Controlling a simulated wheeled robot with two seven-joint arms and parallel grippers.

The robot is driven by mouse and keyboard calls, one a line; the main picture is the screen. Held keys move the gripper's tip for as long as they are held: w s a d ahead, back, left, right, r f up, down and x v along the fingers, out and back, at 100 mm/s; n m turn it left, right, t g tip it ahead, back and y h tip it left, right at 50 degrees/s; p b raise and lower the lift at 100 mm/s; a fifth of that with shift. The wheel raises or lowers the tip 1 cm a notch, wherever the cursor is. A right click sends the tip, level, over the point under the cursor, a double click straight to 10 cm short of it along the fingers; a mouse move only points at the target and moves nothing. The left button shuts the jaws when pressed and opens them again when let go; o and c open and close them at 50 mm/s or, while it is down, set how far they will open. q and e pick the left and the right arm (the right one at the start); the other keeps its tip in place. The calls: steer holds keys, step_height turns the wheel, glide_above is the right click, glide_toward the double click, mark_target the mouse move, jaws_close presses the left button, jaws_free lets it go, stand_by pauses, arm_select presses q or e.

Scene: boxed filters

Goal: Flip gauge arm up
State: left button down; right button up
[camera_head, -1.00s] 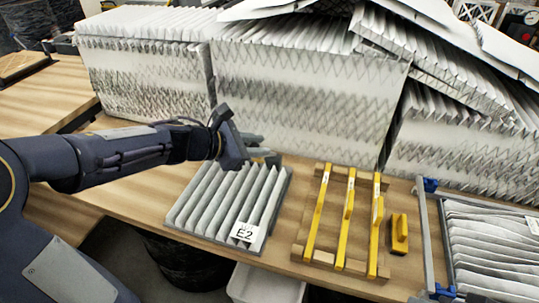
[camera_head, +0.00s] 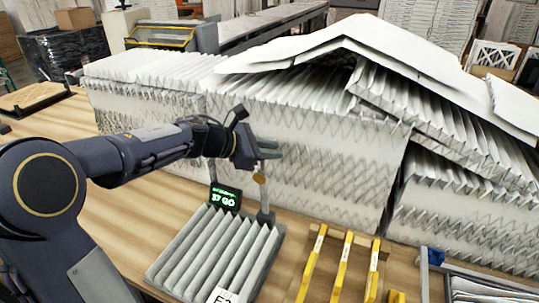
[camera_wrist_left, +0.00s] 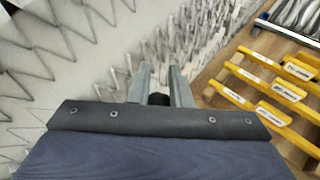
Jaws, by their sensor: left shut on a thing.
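A grey pleated filter (camera_head: 215,255) lies on the wooden table, a white label at its front edge partly cut off. Behind it a small black display (camera_head: 225,196) reads "37 GO" in green. Next to it stands a dark gauge post (camera_head: 265,214) with a brass-coloured disc (camera_head: 260,178) above it. My left gripper (camera_head: 270,150) is just above the disc, raised over the filter's back edge. In the left wrist view its fingers (camera_wrist_left: 162,85) stand close together with a small dark part between them, apparently the gauge arm, mostly hidden. My right gripper is not in view.
Tall stacks of white pleated filters (camera_head: 300,170) stand close behind the gripper. Yellow bars (camera_head: 341,268) on a wooden rack lie right of the grey filter. A blue-cornered metal frame (camera_head: 424,275) is further right. Bare table shows left of the filter.

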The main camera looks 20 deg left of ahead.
arm_select(q)
steer(key=shift+w+a+f+y, duration=0.15)
steer(key=shift+w+a+f, duration=0.1)
steer(key=shift+a+f, duration=0.2)
steer(key=shift+w+a+f+y, duration=0.15)
steer(key=shift+w+a+f, duration=0.15)
steer(key=shift+f, duration=0.25)
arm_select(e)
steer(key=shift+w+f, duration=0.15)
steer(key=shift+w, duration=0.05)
arm_select(q)
steer(key=c, duration=1.7)
jaws_free()
steer(key=shift+c, duration=0.2)
steer(key=o, duration=0.5)
steer(key=shift+w+a+f, duration=0.2)
steer(key=shift+w+a, duration=0.1)
steer(key=shift+a, duration=0.25)
steer(key=shift+o, duration=1.1)
steer(key=shift+r, duration=0.1)
steer(key=shift+o, duration=0.4)
steer(key=shift+s+d+r, duration=0.2)
steer(key=shift+d+r, duration=0.1)
steer(key=shift+w, duration=0.1)
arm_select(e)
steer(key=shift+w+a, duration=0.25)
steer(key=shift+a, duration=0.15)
